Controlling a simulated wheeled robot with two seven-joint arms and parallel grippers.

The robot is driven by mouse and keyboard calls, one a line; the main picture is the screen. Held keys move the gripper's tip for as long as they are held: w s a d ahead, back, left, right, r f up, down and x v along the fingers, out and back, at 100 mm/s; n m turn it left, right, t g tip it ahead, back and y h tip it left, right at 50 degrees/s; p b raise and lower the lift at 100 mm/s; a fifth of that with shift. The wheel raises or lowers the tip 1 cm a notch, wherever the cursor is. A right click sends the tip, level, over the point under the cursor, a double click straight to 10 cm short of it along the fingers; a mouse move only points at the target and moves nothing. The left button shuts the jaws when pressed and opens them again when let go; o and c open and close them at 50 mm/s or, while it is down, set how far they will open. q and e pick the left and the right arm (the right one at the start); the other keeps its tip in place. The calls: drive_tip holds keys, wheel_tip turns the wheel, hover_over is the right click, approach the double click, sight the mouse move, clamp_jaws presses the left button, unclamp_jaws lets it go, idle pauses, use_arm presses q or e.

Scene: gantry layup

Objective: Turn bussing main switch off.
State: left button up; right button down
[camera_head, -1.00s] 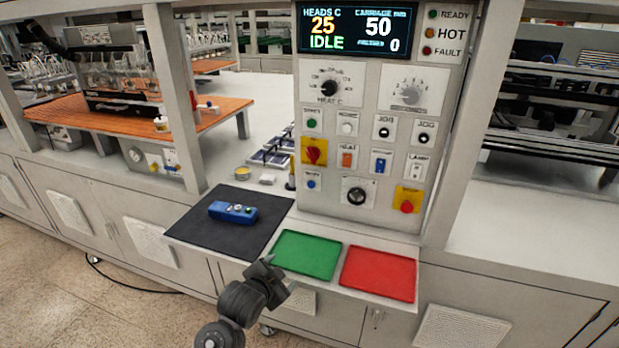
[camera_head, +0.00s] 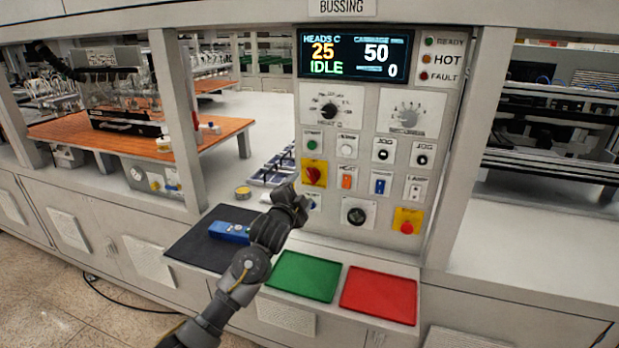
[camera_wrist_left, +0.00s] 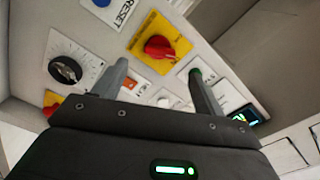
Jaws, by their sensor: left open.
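The main switch is a red rotary knob on a yellow plate (camera_head: 313,173) at the left of the panel under the BUSSING sign (camera_head: 341,7). In the left wrist view the red knob (camera_wrist_left: 158,48) shows on its tilted yellow plate, beyond and between my finger tips. My left gripper (camera_head: 296,196) is just below and left of the switch in the head view, pointing at the panel. In the wrist view its two fingers (camera_wrist_left: 158,75) are spread and empty, apart from the knob as far as I can tell. My right gripper is not in view.
The display (camera_head: 356,56) reads IDLE. A red button on a yellow plate (camera_head: 407,222) sits lower right. A black selector (camera_head: 356,215) and other small switches surround the area. Below are a green tray (camera_head: 305,277), a red tray (camera_head: 379,295) and a blue device (camera_head: 230,232) on a dark mat.

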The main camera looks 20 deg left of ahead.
sight(310, 178)
use_arm(q)
drive_tip(key=w, duration=0.2)
drive_tip(key=w+p, duration=0.1)
drive_tip(key=w, duration=0.2)
drive_tip(key=w+p, duration=0.1)
drive_tip(key=w, duration=0.1)
drive_tip(key=shift+w+d, duration=0.25)
drive_tip(key=shift+w, duration=0.15)
drive_tip(key=c, duration=1)
drive_tip(key=shift+n, duration=0.4)
drive_tip(key=shift+n+b, duration=0.3)
drive_tip(key=shift+n, duration=0.8)
drive_tip(key=n, duration=0.3)
drive_tip(key=shift+f+n, duration=0.1)
drive_tip(key=shift+n, duration=0.2)
drive_tip(key=n, duration=0.5)
drive_tip(key=shift+n, duration=0.4)
